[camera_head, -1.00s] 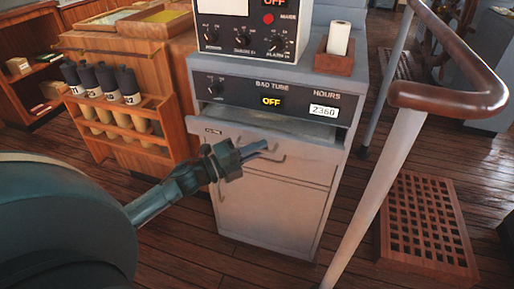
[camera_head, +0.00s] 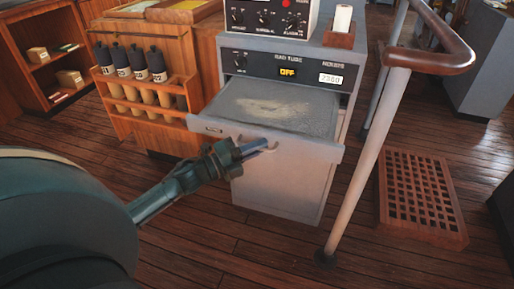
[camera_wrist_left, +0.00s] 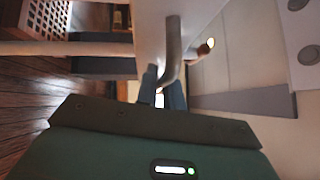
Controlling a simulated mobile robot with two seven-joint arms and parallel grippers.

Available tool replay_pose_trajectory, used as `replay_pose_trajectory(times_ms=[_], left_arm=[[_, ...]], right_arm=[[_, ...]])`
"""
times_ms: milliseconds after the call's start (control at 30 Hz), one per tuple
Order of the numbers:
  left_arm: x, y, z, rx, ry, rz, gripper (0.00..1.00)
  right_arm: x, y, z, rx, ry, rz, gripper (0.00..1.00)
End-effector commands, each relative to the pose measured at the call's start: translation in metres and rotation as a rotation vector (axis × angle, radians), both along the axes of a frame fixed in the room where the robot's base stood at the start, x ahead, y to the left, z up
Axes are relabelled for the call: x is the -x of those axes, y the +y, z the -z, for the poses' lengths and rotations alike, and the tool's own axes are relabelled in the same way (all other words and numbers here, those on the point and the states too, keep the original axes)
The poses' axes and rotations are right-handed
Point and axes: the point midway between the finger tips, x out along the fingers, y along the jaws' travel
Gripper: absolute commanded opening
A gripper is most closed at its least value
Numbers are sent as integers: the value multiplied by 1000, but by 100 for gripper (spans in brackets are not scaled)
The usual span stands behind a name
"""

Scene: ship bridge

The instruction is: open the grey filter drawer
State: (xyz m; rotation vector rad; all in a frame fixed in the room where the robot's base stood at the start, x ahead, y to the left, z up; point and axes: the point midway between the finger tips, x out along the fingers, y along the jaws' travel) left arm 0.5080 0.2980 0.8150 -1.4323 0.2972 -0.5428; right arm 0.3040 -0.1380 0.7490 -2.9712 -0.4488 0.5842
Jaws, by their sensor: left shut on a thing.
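The grey filter drawer (camera_head: 275,107) is pulled out from the cabinet below the black panel reading OFF, and its dusty grey filter top shows. My left gripper (camera_head: 262,146) is at the drawer's front, shut on its handle (camera_head: 270,150). In the left wrist view the bent handle (camera_wrist_left: 172,50) runs down to between the fingers (camera_wrist_left: 162,92). The fingers partly hide the handle in the head view. My right gripper is in neither view.
A wooden rack (camera_head: 148,100) with several dark-capped tubes stands left of the drawer. A white post with a wooden handrail (camera_head: 425,60) stands close on the right. A wooden grating (camera_head: 420,195) lies on the floor beyond it. The floor in front of the cabinet is clear.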

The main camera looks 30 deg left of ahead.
Motion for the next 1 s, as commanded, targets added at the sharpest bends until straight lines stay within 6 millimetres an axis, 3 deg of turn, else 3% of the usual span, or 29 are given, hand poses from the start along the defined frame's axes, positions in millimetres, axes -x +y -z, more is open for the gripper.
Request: replay_pose_trajectory(times_ms=[367, 400, 467, 767, 1000], left_arm=[[3, -3, 2, 0, 3, 12, 0], [4, -3, 2, 0, 3, 12, 11], [3, -3, 2, 0, 3, 11, 16], [4, -1, 2, 0, 1, 7, 18], [33, 17, 7, 0, 6, 5, 18]], right_arm=[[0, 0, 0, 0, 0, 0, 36], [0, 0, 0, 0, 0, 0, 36], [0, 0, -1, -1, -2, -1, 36], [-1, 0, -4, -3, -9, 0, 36], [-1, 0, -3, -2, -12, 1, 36]])
